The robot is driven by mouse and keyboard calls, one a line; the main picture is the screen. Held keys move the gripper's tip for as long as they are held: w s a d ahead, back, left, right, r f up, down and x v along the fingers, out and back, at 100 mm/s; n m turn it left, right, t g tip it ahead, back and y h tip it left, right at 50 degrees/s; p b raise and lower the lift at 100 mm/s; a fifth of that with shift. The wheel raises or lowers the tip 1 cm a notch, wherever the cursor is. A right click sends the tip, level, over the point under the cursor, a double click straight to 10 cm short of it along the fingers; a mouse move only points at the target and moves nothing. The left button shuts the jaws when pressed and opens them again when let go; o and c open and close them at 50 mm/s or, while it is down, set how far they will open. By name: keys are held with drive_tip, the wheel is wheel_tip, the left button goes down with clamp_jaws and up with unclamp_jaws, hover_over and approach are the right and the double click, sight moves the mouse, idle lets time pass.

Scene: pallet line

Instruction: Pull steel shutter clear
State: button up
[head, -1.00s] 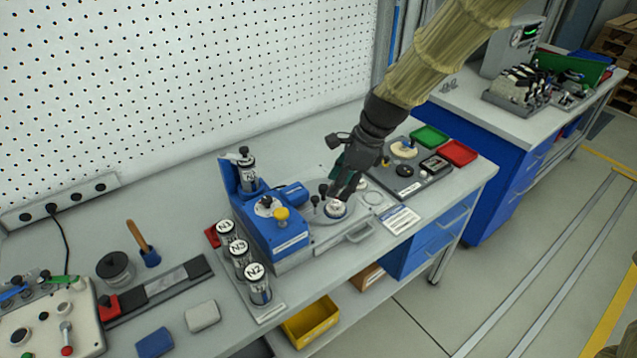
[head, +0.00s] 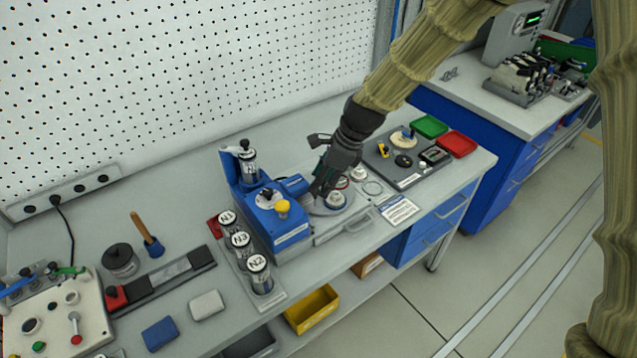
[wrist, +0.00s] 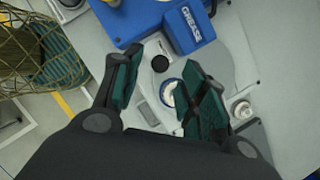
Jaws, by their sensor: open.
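A blue machine (head: 275,222) marked GREASE in the wrist view (wrist: 188,28) stands on the bench, with a grey round plate (wrist: 222,75) at its right. A flat grey metal piece with a front handle (head: 343,232) sits below that plate and may be the steel shutter; I cannot tell for sure. My gripper (head: 320,190) is over the plate's left part, next to the blue housing. In the wrist view its green-padded fingers (wrist: 160,76) are spread, with a black knob (wrist: 160,63) and a white-rimmed round part (wrist: 168,92) showing between them. Nothing is held. The fingers hide part of the plate.
Several labelled canisters (head: 242,244) stand left of the machine. A dark rail with a metal strip (head: 168,275) lies farther left. A tray of small parts (head: 405,160) and green (head: 430,126) and red (head: 458,145) bins are to the right. A white card (head: 397,209) lies near the front edge.

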drive_tip(key=shift+p+x, duration=0.4)
drive_tip(key=shift+x, duration=1.05)
clamp_jaws()
